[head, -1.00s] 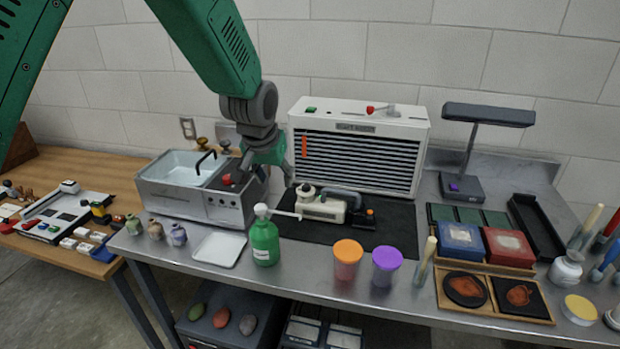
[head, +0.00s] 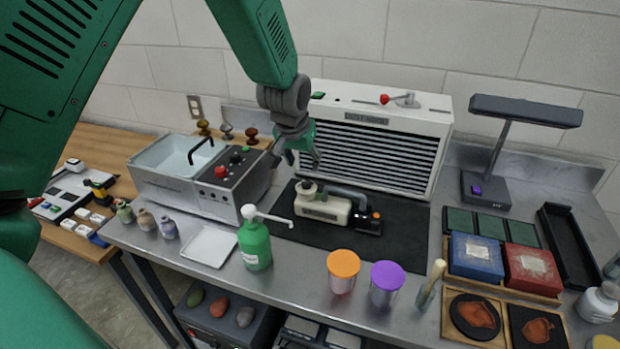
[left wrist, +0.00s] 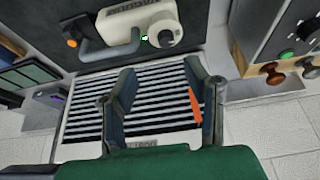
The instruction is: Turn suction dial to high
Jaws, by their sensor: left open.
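My left gripper (head: 302,158) is open and empty in front of the left part of the dust hood, above the back of the black mat. In the left wrist view its two fingers (left wrist: 162,75) stand apart over the slatted grille. A cream hand-held vacuum (head: 328,206) lies on the mat, below and in front of the gripper, apart from it. It also shows in the left wrist view (left wrist: 120,25), with a round cap (left wrist: 164,34) and a small green mark beside it. I cannot tell which part is the suction dial. My right gripper is out of view.
The dust hood (head: 385,118) stands behind the mat (head: 405,235), with a red-knobbed lever (head: 385,99) on top. A grey sink unit (head: 190,190) with knobs is at left. A green pump bottle (head: 255,245) and lidded jars (head: 343,265) stand in front.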

